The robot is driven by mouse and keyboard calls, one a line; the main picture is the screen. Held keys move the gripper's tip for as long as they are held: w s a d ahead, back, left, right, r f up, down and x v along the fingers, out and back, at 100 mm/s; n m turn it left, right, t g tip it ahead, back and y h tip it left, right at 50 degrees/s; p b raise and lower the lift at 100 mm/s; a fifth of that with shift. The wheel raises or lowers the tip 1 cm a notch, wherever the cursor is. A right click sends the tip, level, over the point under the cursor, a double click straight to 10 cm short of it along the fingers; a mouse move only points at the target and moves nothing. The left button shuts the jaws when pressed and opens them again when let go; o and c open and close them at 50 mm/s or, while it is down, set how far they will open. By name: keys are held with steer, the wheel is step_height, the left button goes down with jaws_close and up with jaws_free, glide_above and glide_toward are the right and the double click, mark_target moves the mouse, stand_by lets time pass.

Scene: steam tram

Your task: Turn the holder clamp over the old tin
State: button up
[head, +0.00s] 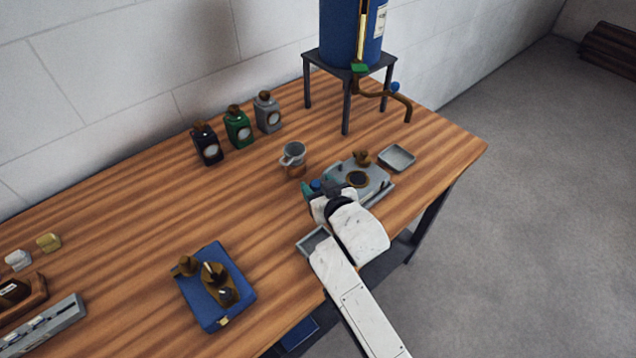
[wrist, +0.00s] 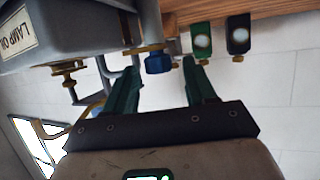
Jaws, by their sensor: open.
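The old tin (wrist: 85,25) is a grey body with a LAMP OIL label at the upper left of the wrist view. In the head view a grey assembly with a brass cap (head: 369,181) lies near the bench's right front, partly hidden by my arm. A blue knob (wrist: 158,62), which looks like part of the holder clamp, sits beside the tin; it also shows in the head view (head: 316,185). My gripper (wrist: 160,68) has green fingers, open and empty. The knob appears between the fingertips or just beyond them; I cannot tell contact.
A mug (head: 293,155) stands behind the gripper. Green (head: 238,128), grey and dark bottles line the wall. A blue tank (head: 345,30) stands on a stand with a tap. Small trays (head: 397,158) flank the assembly. A blue-based device (head: 215,290) sits front left. The bench middle is clear.

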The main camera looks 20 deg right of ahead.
steer(key=shift+w+f, duration=0.2)
steer(key=shift+w, duration=0.2)
